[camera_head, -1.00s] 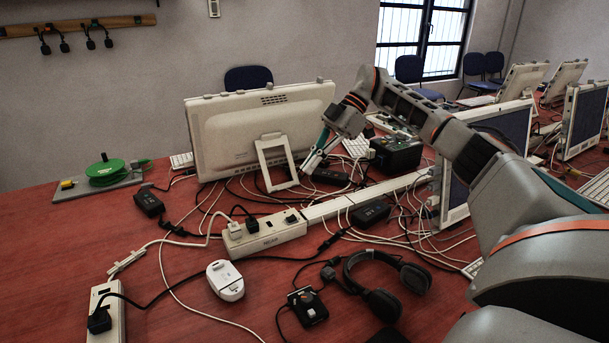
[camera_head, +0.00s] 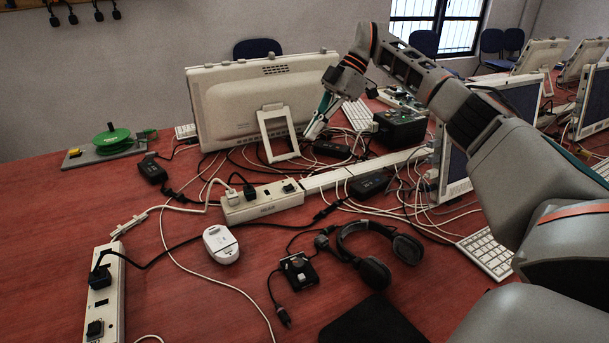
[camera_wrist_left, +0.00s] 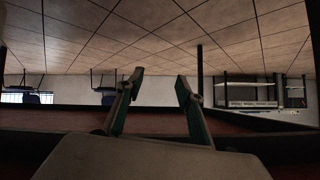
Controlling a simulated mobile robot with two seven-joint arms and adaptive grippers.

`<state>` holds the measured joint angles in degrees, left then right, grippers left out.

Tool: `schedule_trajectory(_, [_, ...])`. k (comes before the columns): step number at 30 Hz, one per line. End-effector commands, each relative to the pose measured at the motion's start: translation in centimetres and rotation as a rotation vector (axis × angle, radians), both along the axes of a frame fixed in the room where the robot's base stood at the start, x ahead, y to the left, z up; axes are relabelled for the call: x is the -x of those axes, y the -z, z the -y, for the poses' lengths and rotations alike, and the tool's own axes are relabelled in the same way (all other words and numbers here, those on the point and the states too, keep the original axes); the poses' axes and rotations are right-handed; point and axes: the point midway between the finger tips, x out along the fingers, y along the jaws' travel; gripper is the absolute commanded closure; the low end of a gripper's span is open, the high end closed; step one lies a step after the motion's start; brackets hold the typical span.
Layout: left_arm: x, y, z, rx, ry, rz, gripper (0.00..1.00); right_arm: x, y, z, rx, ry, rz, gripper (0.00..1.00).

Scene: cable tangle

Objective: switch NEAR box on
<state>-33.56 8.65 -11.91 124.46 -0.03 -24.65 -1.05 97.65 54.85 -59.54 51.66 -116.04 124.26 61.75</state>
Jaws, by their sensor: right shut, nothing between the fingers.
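The NEAR box (camera_head: 262,205) is a white power strip lying on the red table, its label facing the front. A white plug and a black plug (camera_head: 249,191) sit at its left end, and a small dark switch (camera_head: 288,187) is at its right end. I cannot tell the switch's position. My right gripper (camera_head: 311,134) is shut and empty, pointing down behind the box, just right of the monitor's stand. It is apart from the box. My left gripper (camera_wrist_left: 159,78) shows only in the left wrist view, its fingers apart with nothing between them.
A monitor (camera_head: 262,105) stands behind the box. Tangled white cables, black adapters (camera_head: 370,185) and a long white trunking lie to the right. A white mouse (camera_head: 221,244), headphones (camera_head: 372,262) and another power strip (camera_head: 106,290) lie in front. The left tabletop is mostly clear.

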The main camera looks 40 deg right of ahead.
Motion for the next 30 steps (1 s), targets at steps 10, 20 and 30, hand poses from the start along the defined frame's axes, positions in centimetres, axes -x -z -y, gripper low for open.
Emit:
schedule_trajectory(10, [-0.3,0.1,-0.5,-0.012,0.003,0.004,0.63,0.0,0.1,0.0,0.002,-0.001,-0.001,1.00])
schedule_trajectory(20, [0.4,1.3,-0.5,-0.011,0.005,-0.015,0.63,-0.6,4.1,-2.4,0.003,-0.003,-0.009,1.00])
schedule_trajectory(30, [-0.3,0.8,0.2,0.003,0.010,-0.001,0.63,-1.4,9.4,-5.7,0.001,0.000,-0.008,1.00])
